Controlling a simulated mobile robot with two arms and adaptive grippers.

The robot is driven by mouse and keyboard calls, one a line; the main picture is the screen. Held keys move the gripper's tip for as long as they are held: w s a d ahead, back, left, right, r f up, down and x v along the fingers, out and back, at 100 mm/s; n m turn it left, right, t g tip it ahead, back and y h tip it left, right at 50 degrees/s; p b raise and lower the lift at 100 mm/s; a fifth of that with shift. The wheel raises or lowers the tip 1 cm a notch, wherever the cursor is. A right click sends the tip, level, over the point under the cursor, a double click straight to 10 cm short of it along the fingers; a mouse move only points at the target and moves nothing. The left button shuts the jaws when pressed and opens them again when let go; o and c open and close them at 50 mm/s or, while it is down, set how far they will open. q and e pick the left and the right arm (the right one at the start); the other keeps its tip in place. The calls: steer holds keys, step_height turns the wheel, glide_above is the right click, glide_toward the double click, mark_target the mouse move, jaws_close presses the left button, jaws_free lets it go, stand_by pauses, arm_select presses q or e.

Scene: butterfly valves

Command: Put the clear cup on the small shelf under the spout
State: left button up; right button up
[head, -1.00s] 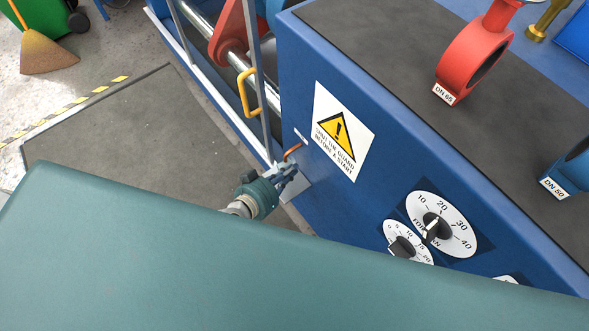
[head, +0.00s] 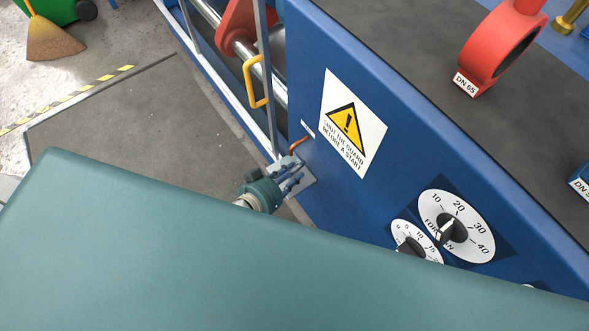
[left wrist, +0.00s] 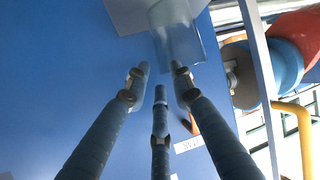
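The clear cup (left wrist: 184,42) shows faintly in the left wrist view, just past my fingertips, overlapping the edge of the small grey shelf (left wrist: 126,14). I cannot tell whether the whole base of the cup rests on it. The shelf plate (head: 303,190) juts from the blue machine in the head view, below the copper-coloured spout (head: 298,145). My left gripper (head: 291,178) is at the shelf, its fingers spread with gaps between them. In the left wrist view the fingertips (left wrist: 160,75) stand apart, with nothing clearly held. The cup is hard to make out in the head view.
The blue machine front (head: 350,205) stands right beside the gripper, with a warning sign (head: 352,124) and dials (head: 456,226). A guard frame with a yellow handle (head: 254,84) is close behind the shelf. Open floor (head: 140,125) lies to the left.

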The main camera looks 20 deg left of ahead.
arm_select(q)
steer(key=shift+r, duration=0.1)
steer(key=shift+s+a+r, duration=0.1)
steer(key=shift+s+r, duration=0.05)
steer(key=shift+s, duration=0.05)
steer(key=v, duration=1.2)
steer(key=s+a+f+g+y, duration=0.1)
steer(key=s+a+f+g, duration=0.2)
steer(key=f, duration=0.9)
steer(key=s+a+f+g+y, duration=0.15)
steer(key=s+f, duration=0.25)
steer(key=f, duration=0.7)
steer(key=s+a+f+g+y, duration=0.2)
steer(key=s+f+g, duration=0.4)
steer(key=s+f, duration=1)
steer(key=s, duration=0.3)
steer(key=shift+s+a+m, duration=0.15)
steer(key=shift+s+m, duration=0.05)
steer(key=shift+m, duration=0.2)
steer(key=shift+w, duration=0.2)
